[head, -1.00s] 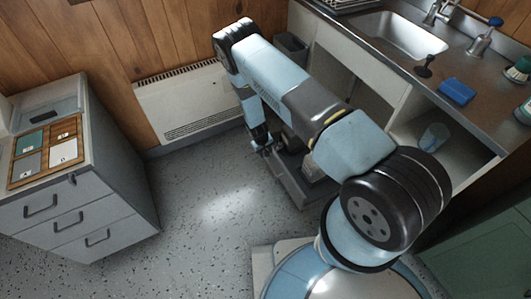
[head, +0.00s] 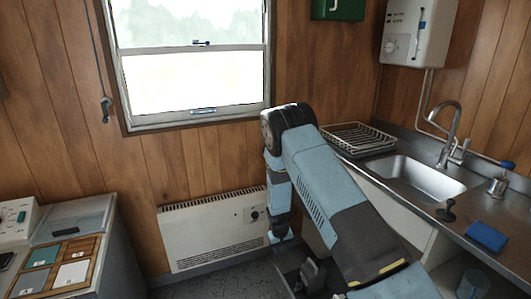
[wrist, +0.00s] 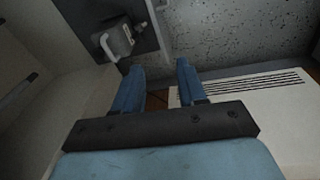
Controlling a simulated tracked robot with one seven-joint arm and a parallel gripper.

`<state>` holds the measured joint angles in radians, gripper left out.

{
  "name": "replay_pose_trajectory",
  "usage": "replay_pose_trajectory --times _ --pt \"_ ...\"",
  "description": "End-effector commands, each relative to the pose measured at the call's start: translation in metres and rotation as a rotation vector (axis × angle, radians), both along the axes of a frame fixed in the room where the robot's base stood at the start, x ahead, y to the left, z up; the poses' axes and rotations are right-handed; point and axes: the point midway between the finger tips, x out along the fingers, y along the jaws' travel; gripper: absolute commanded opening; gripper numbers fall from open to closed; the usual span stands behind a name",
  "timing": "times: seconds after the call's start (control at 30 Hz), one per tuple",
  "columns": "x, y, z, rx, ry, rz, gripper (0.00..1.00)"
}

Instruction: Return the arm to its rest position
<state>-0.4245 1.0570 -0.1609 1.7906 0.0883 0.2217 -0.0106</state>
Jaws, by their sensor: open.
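My arm reaches out from the lower right in the head view, and its forearm bends down near the wall heater. My gripper (head: 283,237) points down just right of the heater, above the pulled-out tray or drawer (head: 290,275) at the sink unit. In the wrist view its two blue fingers (wrist: 158,69) stand apart with nothing between them. A grey mug-like thing (wrist: 118,40) lies beyond the left finger, apart from it. It also shows low in the head view (head: 313,274).
The wall heater (head: 213,232) is close beside my gripper. The sink counter (head: 430,208) with a dish rack (head: 357,138), a blue sponge (head: 487,236) and a tap (head: 452,135) runs along the right. Some floor between is clear.

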Motion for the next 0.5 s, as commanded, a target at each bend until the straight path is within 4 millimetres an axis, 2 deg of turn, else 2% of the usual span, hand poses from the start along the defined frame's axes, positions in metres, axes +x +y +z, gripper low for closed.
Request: replay_pose_trajectory --times 0.03,0.1,0.33,0.5 --pt "0.004 -0.001 0.023 0.011 -0.010 -0.010 0.41" --pt "0.008 -0.005 0.051 0.023 -0.018 -0.023 0.41" --pt "0.009 -0.017 0.139 0.060 -0.046 -0.058 0.41" --pt "0.003 -0.029 0.201 0.086 -0.065 -0.080 0.41"
